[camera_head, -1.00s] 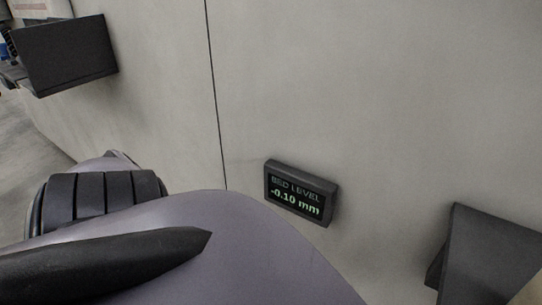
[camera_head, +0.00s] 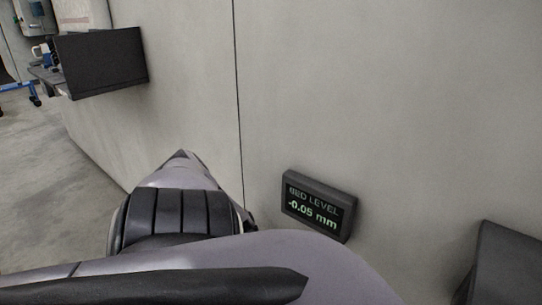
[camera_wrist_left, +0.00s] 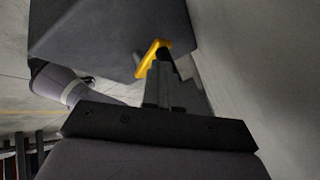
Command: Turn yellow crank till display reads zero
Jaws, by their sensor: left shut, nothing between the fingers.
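The display (camera_head: 318,204) is a small dark box on the pale wall in the head view. It shows "BED LEVEL" and green digits that read -0.05 mm. The yellow crank (camera_wrist_left: 148,62) shows in the left wrist view against the end of a dark grey block; the head view does not show it. My left gripper (camera_wrist_left: 162,64) is shut and empty, with its fingertips right at the crank. Whether they touch it I cannot tell. In the head view my left arm covers the lower left and hides this gripper. My right gripper is not in view.
The pale wall (camera_head: 400,100) with a dark vertical seam runs beside my arm. A black box (camera_head: 100,62) juts from it at upper left, and a dark grey block (camera_head: 505,265) at lower right. Bare floor (camera_head: 50,190) lies at left.

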